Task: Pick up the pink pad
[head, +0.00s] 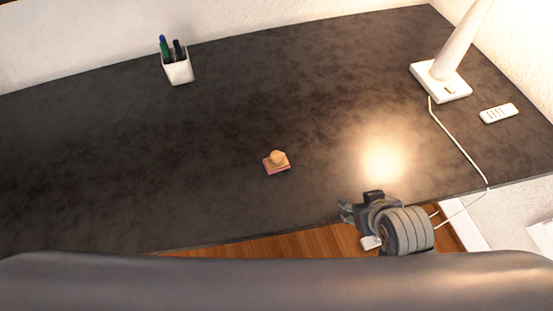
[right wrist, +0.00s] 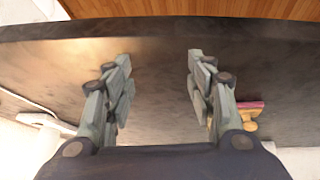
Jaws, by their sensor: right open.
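The pink pad (head: 278,170) lies on the dark tabletop near the middle of the head view. A small tan block with a round wooden knob (head: 277,157) sits on top and hides most of the pad. My right gripper (head: 346,212) is at the table's front edge, to the right of the pad and nearer to me, apart from it. In the right wrist view my gripper (right wrist: 159,78) is open with nothing between its fingers. There the pink pad (right wrist: 250,104) shows at the right, partly hidden behind the right finger. My left gripper is not in view.
A white pen cup (head: 179,71) stands at the back left. A white lamp (head: 441,82) with a trailing cord (head: 459,146) and a white remote (head: 499,113) are at the right. The tabletop around the pad is clear.

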